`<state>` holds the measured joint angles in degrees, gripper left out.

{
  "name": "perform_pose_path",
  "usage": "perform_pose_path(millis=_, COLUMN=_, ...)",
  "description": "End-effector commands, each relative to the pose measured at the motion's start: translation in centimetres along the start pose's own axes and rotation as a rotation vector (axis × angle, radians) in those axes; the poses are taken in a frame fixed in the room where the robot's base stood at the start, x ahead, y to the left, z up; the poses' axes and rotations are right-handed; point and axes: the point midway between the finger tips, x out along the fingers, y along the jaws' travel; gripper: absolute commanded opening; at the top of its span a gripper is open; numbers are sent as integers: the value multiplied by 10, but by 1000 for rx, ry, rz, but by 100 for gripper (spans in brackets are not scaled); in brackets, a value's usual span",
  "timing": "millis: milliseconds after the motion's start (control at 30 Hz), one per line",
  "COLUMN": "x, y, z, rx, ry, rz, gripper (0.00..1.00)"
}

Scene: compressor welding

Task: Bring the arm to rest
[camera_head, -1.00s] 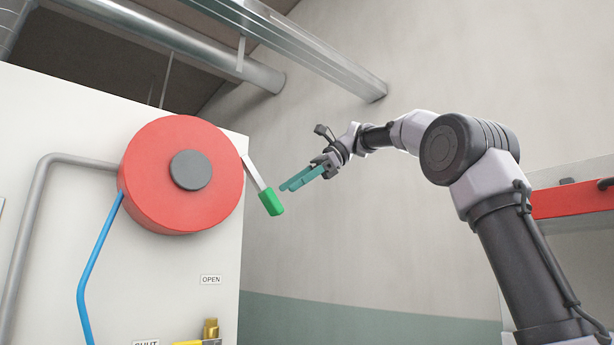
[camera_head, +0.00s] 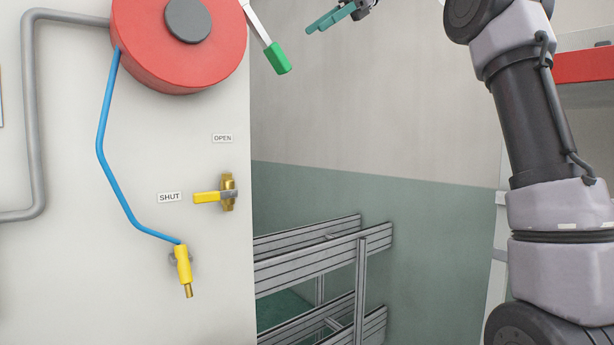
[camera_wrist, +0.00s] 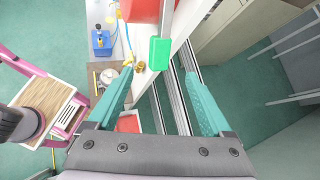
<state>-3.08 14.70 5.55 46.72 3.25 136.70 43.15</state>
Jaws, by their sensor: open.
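My gripper (camera_head: 332,17) has teal fingers and shows at the top edge of the head view, to the right of a green-ended lever (camera_head: 277,58). A gap separates the two in that view. My gripper also shows in the wrist view (camera_wrist: 158,100), its two fingers spread wide with nothing between their tips. The green lever end (camera_wrist: 159,53) appears beyond the fingers there. My arm rises at the right of the head view, with its upper part cut off by the top edge.
A white panel carries a red reel (camera_head: 180,45) with a blue hose (camera_head: 103,150) ending in a yellow nozzle (camera_head: 183,264). A yellow-handled valve (camera_head: 208,197) points at the SHUT label (camera_head: 169,197). An aluminium frame (camera_head: 310,262) stands low beside the panel. The wall area between panel and arm is clear.

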Motion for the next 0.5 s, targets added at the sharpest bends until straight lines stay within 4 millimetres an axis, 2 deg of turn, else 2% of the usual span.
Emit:
perform_pose_path(millis=133, x=2, y=8, z=-5, rx=-31, ry=37, rz=-18, gripper=84)
perform_pose_path(millis=267, x=6, y=27, z=-24, rx=-113, ry=135, rz=-59, gripper=84)
perform_pose_path(millis=500, x=17, y=88, z=-85, rx=-328, ry=386, rz=-112, gripper=84)
